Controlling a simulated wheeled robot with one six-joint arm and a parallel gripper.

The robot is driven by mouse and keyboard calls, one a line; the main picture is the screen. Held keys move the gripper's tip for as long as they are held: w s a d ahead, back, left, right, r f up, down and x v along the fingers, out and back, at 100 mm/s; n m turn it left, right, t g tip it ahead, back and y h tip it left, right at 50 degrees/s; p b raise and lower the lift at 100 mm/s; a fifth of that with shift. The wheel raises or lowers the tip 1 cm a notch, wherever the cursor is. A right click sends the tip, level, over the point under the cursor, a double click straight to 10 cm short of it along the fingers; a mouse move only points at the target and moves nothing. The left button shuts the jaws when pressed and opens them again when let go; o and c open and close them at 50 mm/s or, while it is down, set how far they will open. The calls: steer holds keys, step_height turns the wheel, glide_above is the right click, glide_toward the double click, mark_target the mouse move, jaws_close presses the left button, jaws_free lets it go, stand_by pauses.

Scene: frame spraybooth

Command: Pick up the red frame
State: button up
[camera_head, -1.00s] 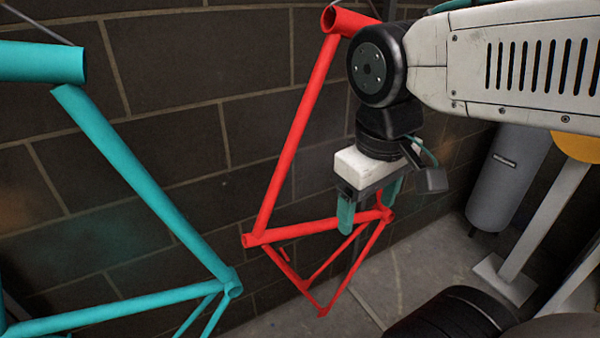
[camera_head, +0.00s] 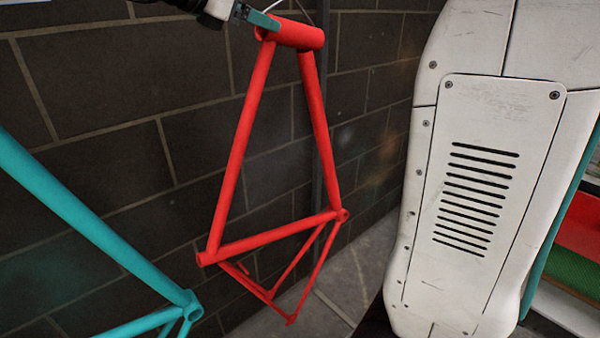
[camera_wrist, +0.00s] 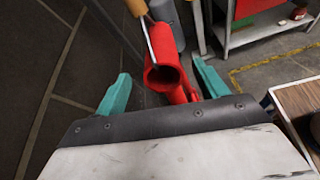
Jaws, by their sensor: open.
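The red frame (camera_head: 235,165) hangs in front of the dark block wall, its short head tube at the top and its thin stays low near the floor. My gripper (camera_head: 262,22) is at the top edge of the head view, with a teal finger beside the head tube's left end. In the wrist view my gripper (camera_wrist: 160,88) is open, its two teal fingers well apart. The open end of the red tube (camera_wrist: 162,77) shows between them, with a thin hook and an orange part above it. I cannot tell whether a finger touches the tube.
A teal frame (camera_head: 95,220) hangs at the left of the red one. The block wall (camera_head: 90,90) is close behind both. In the wrist view a metal shelf (camera_wrist: 265,28) with red items stands at the back right, and a table (camera_wrist: 298,108) is at the right edge.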

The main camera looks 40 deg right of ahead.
mark_target(283, 28)
steer(key=x, duration=0.7)
steer(key=shift+s+d, duration=0.15)
steer(key=shift+d, duration=0.1)
steer(key=shift+c, duration=0.3)
jaws_close()
steer(key=shift+r, duration=0.1)
